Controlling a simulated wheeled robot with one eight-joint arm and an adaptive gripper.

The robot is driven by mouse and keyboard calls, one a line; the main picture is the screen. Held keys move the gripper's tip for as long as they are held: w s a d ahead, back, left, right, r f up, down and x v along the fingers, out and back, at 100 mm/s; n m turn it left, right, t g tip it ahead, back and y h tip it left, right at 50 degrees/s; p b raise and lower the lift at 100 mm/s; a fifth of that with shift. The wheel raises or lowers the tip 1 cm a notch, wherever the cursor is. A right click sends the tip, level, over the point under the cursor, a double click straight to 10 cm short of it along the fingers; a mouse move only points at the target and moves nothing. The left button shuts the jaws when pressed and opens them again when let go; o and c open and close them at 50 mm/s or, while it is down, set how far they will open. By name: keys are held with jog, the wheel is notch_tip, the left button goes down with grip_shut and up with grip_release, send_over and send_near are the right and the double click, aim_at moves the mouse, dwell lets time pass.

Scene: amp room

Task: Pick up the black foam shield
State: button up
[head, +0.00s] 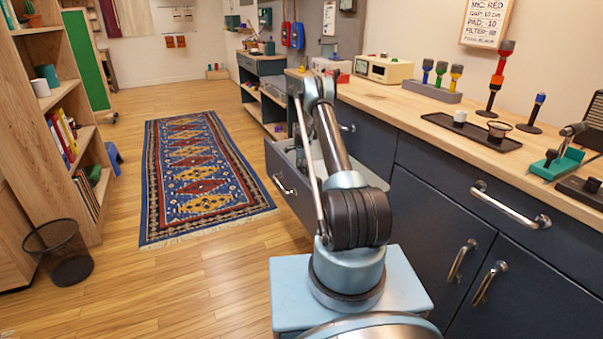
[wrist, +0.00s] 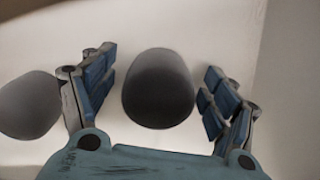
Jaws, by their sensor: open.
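The black foam shield (wrist: 158,92) shows in the wrist view as a dark, smooth, rounded piece against a pale surface. My gripper (wrist: 158,68) is open, with one blue-padded finger on each side of it. Gaps show between the shield and both fingers, so neither touches it. A second rounded piece (wrist: 28,105), greyer, lies at the left edge outside the left finger. In the head view my arm reaches over an open drawer (head: 290,190) with a pale inside.
A pale wall (wrist: 288,90) rises at the right in the wrist view. The worktop (head: 400,105) holds a black tray (head: 470,138), a cream device (head: 384,69) and several coloured microphones. A patterned rug (head: 200,175) and a mesh bin (head: 62,255) are on the floor at left.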

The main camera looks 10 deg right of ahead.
jog(key=c, duration=0.8)
notch_tip(320, 180, up, 10)
jog(key=shift+r, duration=0.1)
dwell(0.4)
